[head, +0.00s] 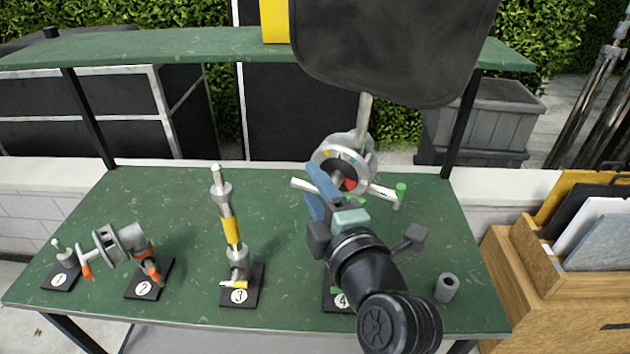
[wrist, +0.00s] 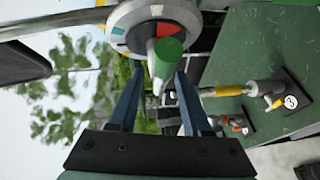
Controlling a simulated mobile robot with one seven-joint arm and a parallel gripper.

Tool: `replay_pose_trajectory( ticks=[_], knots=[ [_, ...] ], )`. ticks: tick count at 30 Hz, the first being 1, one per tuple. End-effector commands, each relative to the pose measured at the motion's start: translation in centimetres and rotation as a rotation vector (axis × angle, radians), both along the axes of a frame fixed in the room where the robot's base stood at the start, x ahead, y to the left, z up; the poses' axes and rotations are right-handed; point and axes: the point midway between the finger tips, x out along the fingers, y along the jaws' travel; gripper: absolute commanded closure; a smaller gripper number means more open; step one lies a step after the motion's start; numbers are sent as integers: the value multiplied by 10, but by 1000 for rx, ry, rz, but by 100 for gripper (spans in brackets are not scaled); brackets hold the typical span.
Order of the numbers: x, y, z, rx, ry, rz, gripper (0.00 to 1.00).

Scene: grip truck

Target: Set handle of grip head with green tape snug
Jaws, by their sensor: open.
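The grip head (head: 362,150) on stand 4 is a silver disc assembly with coloured segments on its face. It also shows in the wrist view (wrist: 122,22). A thin rod (head: 364,108) rises from it to a large black flag (head: 395,45). A handle with green tape (wrist: 167,58) points toward the wrist camera, its green end between my fingertips. My arm hides part of stand 4.
Stand 3 holds a post with yellow tape (head: 231,230). Stand 2 holds a head with orange-taped handles (head: 120,242). A small pin is on stand 1 (head: 60,250). A grey tube (head: 447,288) stands at front right. A green shelf (head: 150,45) spans above the table.

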Motion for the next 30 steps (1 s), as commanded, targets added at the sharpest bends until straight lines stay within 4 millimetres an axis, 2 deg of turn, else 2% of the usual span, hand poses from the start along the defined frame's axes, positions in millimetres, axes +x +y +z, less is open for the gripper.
replay_pose_trajectory(
  ticks=[8, 16, 17, 30],
  knots=[
    [1, 1, 0, -1, -1, 0, 52],
    [1, 0, 0, 0, 0, 0, 98],
    [1, 0, 0, 0, 0, 0, 100],
    [1, -1, -3, 16, -8, -2, 100]
  ],
)
